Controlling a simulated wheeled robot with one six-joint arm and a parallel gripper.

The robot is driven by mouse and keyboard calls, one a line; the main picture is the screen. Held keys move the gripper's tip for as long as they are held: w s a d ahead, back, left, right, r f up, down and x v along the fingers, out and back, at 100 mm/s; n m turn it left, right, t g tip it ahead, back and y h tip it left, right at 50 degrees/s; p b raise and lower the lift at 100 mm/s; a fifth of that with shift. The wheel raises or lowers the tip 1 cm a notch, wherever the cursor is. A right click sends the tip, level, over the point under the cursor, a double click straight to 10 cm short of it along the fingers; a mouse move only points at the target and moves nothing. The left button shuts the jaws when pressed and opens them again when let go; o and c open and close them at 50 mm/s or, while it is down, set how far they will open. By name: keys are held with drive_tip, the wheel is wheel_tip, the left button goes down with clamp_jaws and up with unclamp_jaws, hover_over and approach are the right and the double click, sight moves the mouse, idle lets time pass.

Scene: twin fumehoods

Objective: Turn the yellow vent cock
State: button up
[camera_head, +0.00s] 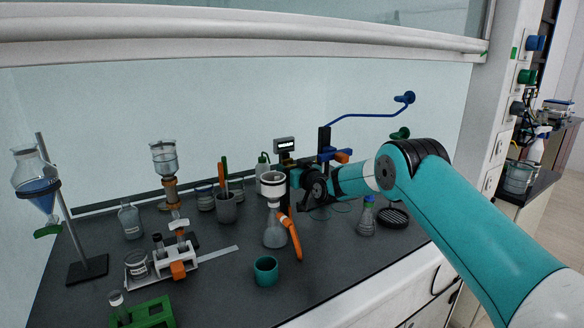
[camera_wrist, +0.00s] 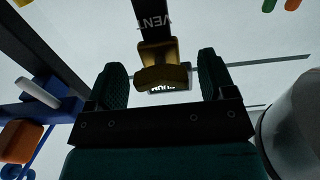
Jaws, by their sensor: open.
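The yellow vent cock (camera_wrist: 165,58) shows in the wrist view as a dark yellow block with a flared lower end, below a black strip lettered "VENT" (camera_wrist: 156,20). My gripper (camera_wrist: 162,82) is open, with one dark green finger on each side of the cock's lower end. Gaps show between the fingers and the cock, and nothing is gripped. In the head view my gripper (camera_head: 308,186) is at the back of the bench, beside the white-topped filter funnel. I cannot make out the yellow cock in the head view; my gripper and arm cover that area.
A filter flask (camera_head: 275,232) with an orange hose (camera_head: 292,236) stands just left of my gripper. A blue clamp (camera_wrist: 50,98) is close at left in the wrist view. A small flask (camera_head: 367,217) and black dish (camera_head: 394,217) stand right. A teal cup (camera_head: 265,271) stands in front.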

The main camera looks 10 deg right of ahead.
drive_tip(key=shift+c, duration=0.2)
drive_tip(key=c, duration=0.9)
